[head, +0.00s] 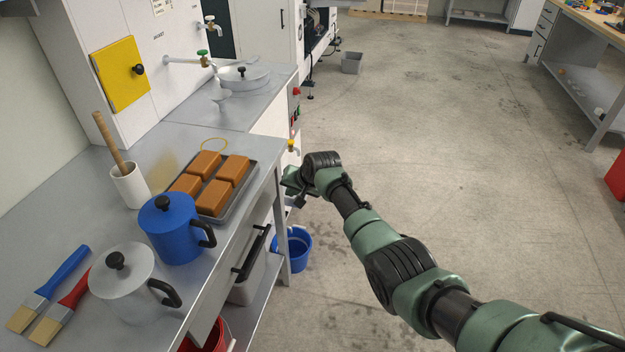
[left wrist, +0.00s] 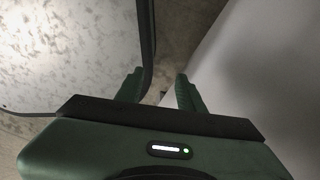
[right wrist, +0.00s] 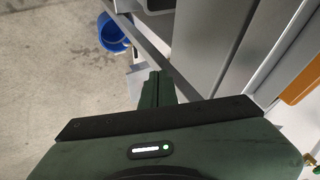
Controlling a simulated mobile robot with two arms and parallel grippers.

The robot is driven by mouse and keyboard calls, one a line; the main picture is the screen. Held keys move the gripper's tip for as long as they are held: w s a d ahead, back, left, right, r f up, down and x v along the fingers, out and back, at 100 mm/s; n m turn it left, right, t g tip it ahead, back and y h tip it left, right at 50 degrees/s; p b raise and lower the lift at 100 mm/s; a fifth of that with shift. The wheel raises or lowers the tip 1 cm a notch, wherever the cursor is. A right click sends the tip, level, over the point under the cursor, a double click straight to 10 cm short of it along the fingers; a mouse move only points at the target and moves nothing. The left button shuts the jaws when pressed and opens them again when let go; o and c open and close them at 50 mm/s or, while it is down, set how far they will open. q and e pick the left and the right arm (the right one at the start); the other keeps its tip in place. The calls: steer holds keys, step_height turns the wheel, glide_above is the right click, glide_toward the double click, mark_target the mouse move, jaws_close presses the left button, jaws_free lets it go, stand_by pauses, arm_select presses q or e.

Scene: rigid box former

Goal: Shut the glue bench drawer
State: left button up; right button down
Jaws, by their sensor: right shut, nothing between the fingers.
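The glue bench (head: 75,208) runs along the left of the head view. Its grey drawer (head: 232,264) is below the worktop and has a black bar handle (head: 252,253). How far the drawer stands out is hard to tell from this angle. My right gripper (head: 291,190) is beside the bench's far front corner, beyond the handle and apart from it. It also shows in the right wrist view (right wrist: 157,86), its fingers together and empty, with grey bench panels to their right. My left gripper (left wrist: 157,92) shows only in its wrist view, fingers apart with nothing seen held.
A blue bucket (head: 296,249) is on the floor by the bench leg. Blue (head: 178,232) and silver (head: 122,284) pots, brushes and a tray of orange blocks (head: 204,161) sit on the worktop. The floor to the right is open.

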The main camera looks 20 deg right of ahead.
steer(key=p+v, duration=0.1)
steer(key=v, duration=0.8)
steer(key=s+d+f+n+g+h, duration=0.1)
steer(key=s+f, duration=0.7)
steer(key=f, duration=0.4)
steer(key=s+d+f+n+g, duration=0.1)
steer(key=s+d+f, duration=0.1)
steer(key=s+f, duration=0.9)
steer(key=s+d+f+n+g+h, duration=0.1)
steer(key=s+f, duration=0.5)
steer(key=f, duration=0.8)
steer(key=s+f+n+g, duration=0.1)
steer(key=s+f, duration=0.3)
steer(key=s, duration=0.8)
steer(key=s+d+f+n+g, duration=0.1)
steer(key=s+f, duration=0.3)
steer(key=s, duration=0.9)
steer(key=s+d+f+n+g, duration=0.1)
steer(key=s+f, duration=0.3)
steer(key=s, duration=0.8)
steer(key=shift+s+f+n+h, duration=0.3)
steer(key=shift+f+n, duration=0.1)
steer(key=shift+n, duration=0.3)
steer(key=shift+d, duration=0.1)
